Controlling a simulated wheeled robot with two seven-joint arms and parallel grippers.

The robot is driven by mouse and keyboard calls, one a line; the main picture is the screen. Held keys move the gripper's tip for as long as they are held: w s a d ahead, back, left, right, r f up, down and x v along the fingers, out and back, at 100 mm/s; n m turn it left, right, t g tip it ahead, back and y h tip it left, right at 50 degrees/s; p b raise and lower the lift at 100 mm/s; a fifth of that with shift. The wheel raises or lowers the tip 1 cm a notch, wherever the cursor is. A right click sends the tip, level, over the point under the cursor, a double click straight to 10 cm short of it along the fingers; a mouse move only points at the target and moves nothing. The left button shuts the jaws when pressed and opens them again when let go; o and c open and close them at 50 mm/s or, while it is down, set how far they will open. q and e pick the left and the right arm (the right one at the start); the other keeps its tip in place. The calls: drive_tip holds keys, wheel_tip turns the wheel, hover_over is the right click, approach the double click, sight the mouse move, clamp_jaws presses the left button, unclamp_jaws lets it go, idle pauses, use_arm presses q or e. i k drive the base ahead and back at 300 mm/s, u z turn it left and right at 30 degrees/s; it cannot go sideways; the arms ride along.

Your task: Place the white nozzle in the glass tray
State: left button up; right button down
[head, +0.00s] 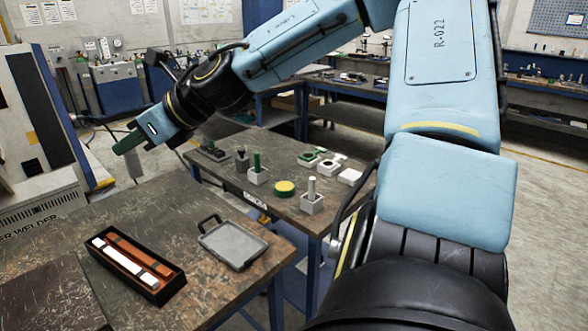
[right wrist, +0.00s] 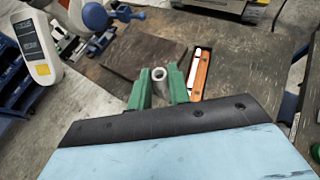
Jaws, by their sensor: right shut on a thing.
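The gripper is in the air beyond the near table, up and left of the glass tray (head: 232,245). The tray is grey and shallow with a dark handle, and lies flat near the near table's right edge. It looks empty. My left gripper is not in view.
A black case (head: 137,267) with white and orange bars lies on the near table, left of the tray. The back table (head: 222,167) holds a yellow-topped disc (head: 285,188) and several small fixtures. A blue-and-grey machine (head: 45,120) stands at left.

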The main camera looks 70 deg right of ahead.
sight(233, 244)
drive_tip(key=u, duration=0.7)
drive_tip(key=k, duration=0.1)
drive_tip(key=z, duration=2.1)
drive_tip(key=i, duration=0.85)
drive_tip(key=u, duration=0.4)
